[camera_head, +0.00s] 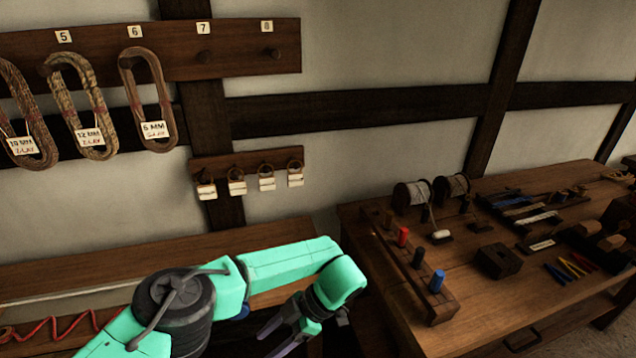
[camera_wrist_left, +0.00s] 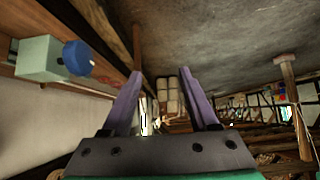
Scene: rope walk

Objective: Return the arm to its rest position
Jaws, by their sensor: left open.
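My left arm reaches in from the left in the head view, teal with a dark joint. Its gripper (camera_head: 287,326) hangs at the bottom middle, in front of the gap between the left bench and the right workbench. In the left wrist view the two purple fingers of the gripper (camera_wrist_left: 164,100) stand apart with nothing between them. My right arm and gripper are not in view.
A wooden workbench (camera_head: 480,300) on the right holds a rack of coloured plugs (camera_head: 418,262), spools (camera_head: 411,195) and tools. Rope coils (camera_head: 150,100) hang on a numbered peg board; tags (camera_head: 237,182) hang below. A long bench (camera_head: 120,245) runs along the wall at left.

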